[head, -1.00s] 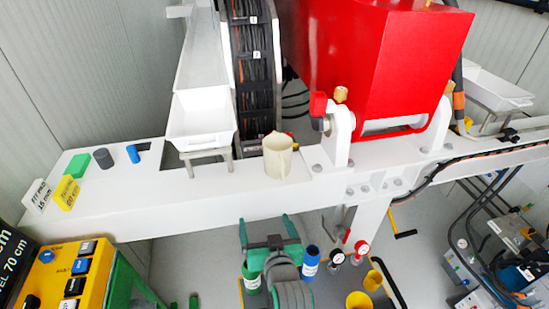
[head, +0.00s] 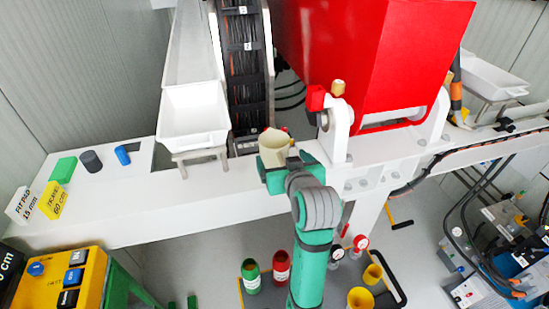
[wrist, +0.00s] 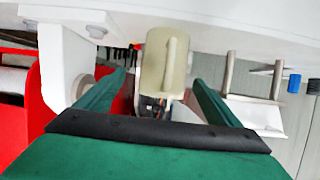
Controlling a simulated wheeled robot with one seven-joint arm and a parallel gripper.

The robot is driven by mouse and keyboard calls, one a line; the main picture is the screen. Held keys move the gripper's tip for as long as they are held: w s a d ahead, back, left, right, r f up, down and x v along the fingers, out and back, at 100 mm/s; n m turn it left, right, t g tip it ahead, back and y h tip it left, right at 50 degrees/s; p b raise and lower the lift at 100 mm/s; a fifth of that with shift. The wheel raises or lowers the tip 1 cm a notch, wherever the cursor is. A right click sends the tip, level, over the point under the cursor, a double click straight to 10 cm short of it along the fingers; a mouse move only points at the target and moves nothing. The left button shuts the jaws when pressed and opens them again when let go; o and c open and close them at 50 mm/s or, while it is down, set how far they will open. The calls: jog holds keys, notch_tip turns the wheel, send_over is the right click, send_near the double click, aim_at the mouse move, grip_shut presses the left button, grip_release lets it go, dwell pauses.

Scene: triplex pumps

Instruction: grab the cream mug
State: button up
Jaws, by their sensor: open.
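The cream mug (head: 271,144) stands on the white beam (head: 235,205), between the white tray and the red block. My gripper (head: 275,164) is at the mug's near side, and its green body hides the mug's lower part. In the wrist view the mug (wrist: 166,58) shows with its handle facing the camera. There my gripper (wrist: 160,80) has its two green fingers spread wide, with the mug between and just beyond their tips. I see no finger touching it.
A white tray (head: 194,112) stands left of the mug, and a white bracket (head: 337,130) and red block (head: 385,60) rise to its right. Green (head: 251,276) and red (head: 281,268) cups stand below the beam.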

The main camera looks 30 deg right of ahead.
jog(key=shift+a+x, duration=0.2)
jog(key=shift+x, duration=1.4)
jog(key=shift+a+x, duration=0.2)
jog(key=shift+x, duration=1.35)
jog(key=shift+w+f, duration=0.1)
jog(key=shift+c, duration=0.6)
jog(key=c, duration=1)
jog(key=shift+w, duration=0.1)
